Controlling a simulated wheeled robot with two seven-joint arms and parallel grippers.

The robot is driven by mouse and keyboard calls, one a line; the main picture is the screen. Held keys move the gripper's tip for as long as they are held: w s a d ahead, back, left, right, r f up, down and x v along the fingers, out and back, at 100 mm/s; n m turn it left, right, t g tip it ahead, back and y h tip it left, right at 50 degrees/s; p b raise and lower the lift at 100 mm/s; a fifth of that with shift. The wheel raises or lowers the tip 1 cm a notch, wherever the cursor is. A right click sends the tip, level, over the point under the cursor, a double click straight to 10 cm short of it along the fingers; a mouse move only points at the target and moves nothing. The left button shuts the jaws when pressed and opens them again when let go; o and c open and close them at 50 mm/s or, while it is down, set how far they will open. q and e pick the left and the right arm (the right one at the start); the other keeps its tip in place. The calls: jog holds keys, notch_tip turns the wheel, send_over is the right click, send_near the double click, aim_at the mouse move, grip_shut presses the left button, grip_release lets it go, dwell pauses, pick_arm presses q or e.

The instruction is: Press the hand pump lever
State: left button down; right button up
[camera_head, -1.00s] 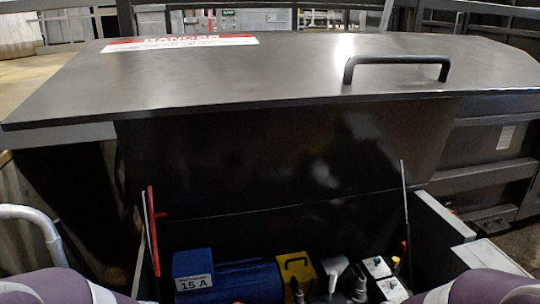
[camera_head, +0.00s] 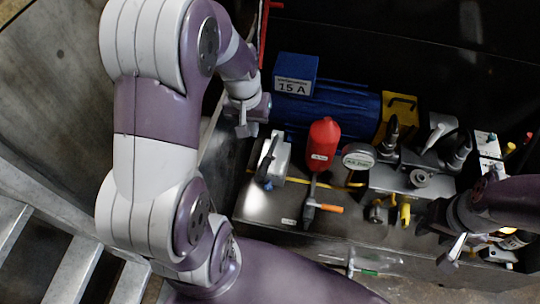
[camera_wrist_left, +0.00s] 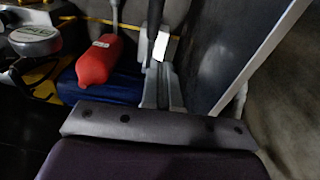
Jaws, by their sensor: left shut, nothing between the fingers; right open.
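In the head view, a slim dark lever (camera_head: 267,161) lies along a pale grey block on the metal top, left of the red cylinder. It looks like the hand pump lever. In the left wrist view, the dark lever (camera_wrist_left: 155,22) runs down toward the fingers. My left gripper (camera_head: 246,129) is shut and empty, a little behind and left of the lever. Its fingers (camera_wrist_left: 161,88) show close together, near the lever's end; I cannot tell whether they touch. My right gripper (camera_head: 478,251) is open at the right, over the front of the unit.
A red cylinder (camera_head: 322,146), a round gauge (camera_head: 358,156) and a grey valve block (camera_head: 395,180) stand right of the lever. A blue motor (camera_head: 345,106) lies behind. An orange-handled valve (camera_head: 328,208) is in front. A dark panel rises at the back.

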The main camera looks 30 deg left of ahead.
pick_arm(q)
jog(key=f, duration=0.4)
jog(key=d+f+b, duration=0.1)
jog(key=f, duration=0.6)
jog(key=shift+d+f+b, duration=0.2)
jog(key=shift+f+b, duration=0.1)
jog(key=shift+s+d+f, duration=0.15)
jog(key=shift+s+f, duration=0.1)
jog(key=shift+f, duration=0.15)
pick_arm(e)
jog(key=shift+s+f, duration=0.2)
jog(key=shift+f, duration=0.35)
